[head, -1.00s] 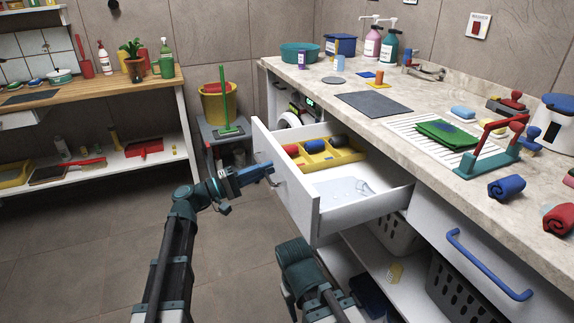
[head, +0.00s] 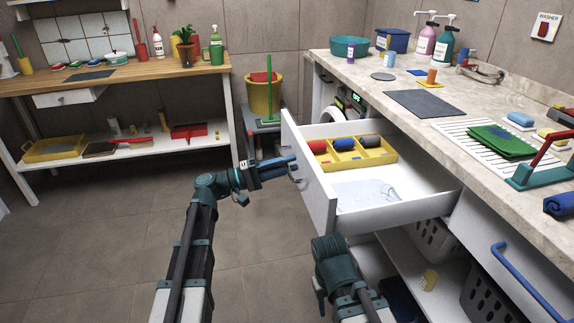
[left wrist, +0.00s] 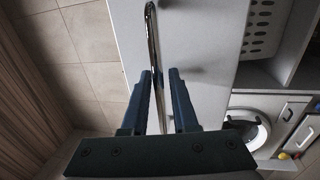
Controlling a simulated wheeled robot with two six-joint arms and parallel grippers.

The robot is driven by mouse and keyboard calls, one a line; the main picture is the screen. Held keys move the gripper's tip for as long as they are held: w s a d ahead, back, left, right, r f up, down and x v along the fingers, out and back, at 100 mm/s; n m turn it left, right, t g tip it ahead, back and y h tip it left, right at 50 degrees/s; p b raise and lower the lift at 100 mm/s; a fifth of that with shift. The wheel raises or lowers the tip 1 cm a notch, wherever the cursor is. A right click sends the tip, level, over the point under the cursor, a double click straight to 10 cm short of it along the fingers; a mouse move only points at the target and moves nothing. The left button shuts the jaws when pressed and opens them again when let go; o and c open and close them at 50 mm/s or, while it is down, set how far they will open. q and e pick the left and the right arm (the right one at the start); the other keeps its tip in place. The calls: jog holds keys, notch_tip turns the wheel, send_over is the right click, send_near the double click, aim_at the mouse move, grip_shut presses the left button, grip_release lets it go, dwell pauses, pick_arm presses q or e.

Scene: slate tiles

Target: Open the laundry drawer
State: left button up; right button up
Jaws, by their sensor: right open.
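A white drawer (head: 321,190) under the counter stands pulled out, its front toward the left. It holds a yellow divided tray (head: 361,160) with red, blue and dark rolls, and a clear item in front of it. My left gripper (head: 292,165) is at the drawer front.
Another drawer with a blue handle (head: 512,268) is shut at right. Laundry baskets (head: 436,238) stand on the shelf below. A stand with a yellow bucket (head: 262,97) is behind the open drawer. The tiled floor (head: 110,250) at left is clear.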

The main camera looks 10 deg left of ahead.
pick_arm(q)
jog(key=b+v, duration=0.2)
jog(key=v, duration=1.2)
